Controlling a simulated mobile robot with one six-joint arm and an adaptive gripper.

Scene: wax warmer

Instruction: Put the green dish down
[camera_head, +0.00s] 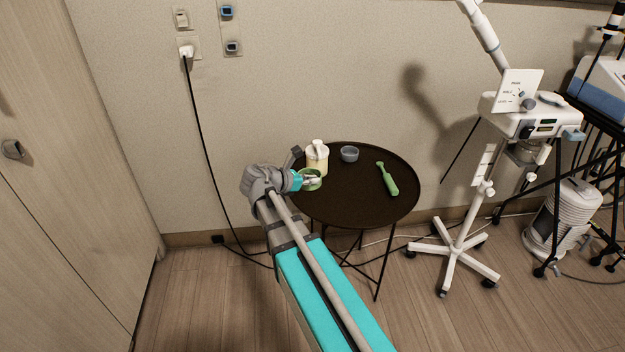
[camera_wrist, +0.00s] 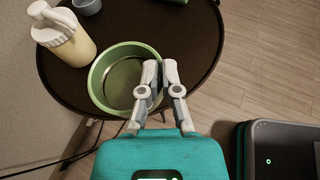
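The green dish (camera_wrist: 97,80) is a round, shallow dish at the left edge of the round dark table (camera_head: 352,211). It shows partly behind my gripper in the head view (camera_head: 314,186). My gripper (camera_wrist: 160,68) has its fingers close together at the dish's right rim in the wrist view, one finger inside and one outside. It looks shut on that rim. In the head view my gripper (camera_head: 308,180) reaches over the table's left side. I cannot tell whether the dish's base touches the tabletop.
A cream pump bottle (camera_head: 317,160) stands close behind the dish. A small grey bowl (camera_head: 349,154) is at the back of the table, and a green handled item (camera_head: 388,180) lies at the right. The table's middle and front are clear. A white wheeled stand (camera_head: 459,240) is to the right.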

